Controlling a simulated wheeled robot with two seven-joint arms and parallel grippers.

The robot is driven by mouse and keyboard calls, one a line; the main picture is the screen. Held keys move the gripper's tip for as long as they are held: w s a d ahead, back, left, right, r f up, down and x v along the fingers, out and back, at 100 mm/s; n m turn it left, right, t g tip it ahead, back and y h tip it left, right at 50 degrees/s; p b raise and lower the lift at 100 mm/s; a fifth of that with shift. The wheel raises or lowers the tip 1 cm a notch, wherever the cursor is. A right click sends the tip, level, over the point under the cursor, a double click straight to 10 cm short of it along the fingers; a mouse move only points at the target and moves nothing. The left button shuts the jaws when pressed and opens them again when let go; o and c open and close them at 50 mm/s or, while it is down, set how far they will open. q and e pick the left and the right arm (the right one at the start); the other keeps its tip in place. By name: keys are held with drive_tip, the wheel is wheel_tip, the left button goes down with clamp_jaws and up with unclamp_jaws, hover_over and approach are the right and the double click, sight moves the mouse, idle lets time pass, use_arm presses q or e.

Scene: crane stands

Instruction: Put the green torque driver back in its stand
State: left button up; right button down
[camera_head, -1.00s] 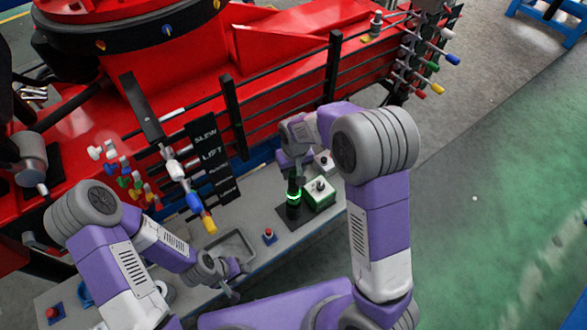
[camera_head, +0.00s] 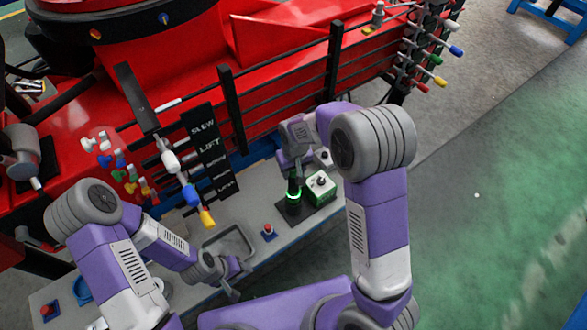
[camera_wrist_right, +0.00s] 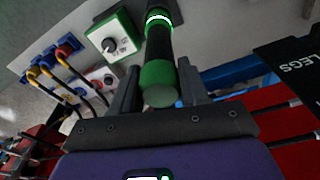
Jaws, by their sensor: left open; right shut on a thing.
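The green torque driver (camera_head: 293,185) is black and green with a glowing green ring and stands roughly upright over the bench. My right gripper (camera_head: 293,165) is shut on its upper part. In the right wrist view the driver (camera_wrist_right: 159,72) lies between my two fingers (camera_wrist_right: 158,88), its green end towards the camera. A dark stand plate (camera_head: 286,212) shows around its lower end; I cannot tell whether the driver sits in the stand or just above it. My left gripper (camera_head: 233,284) is open and empty near the bench's front edge.
A green box with a knob (camera_head: 320,188) stands close beside the driver, on its right. A grey tray (camera_head: 231,246) and a red button (camera_head: 268,231) are on the bench to the left. Coloured crane levers (camera_head: 188,192) and a red crane body stand behind.

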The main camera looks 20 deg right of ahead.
drive_tip(key=shift+f+b, duration=1.05)
drive_tip(key=shift+f, duration=0.25)
drive_tip(key=c, duration=0.6)
unclamp_jaws()
drive_tip(key=shift+c, duration=0.2)
drive_tip(key=shift+o, duration=0.8)
drive_tip(key=shift+s+r+p, duration=0.15)
drive_tip(key=shift+r+p, duration=0.85)
drive_tip(key=shift+r, duration=0.3)
drive_tip(key=shift+s+r+p, duration=0.1)
drive_tip(key=shift+r+p, duration=0.85)
drive_tip(key=shift+r, duration=0.3)
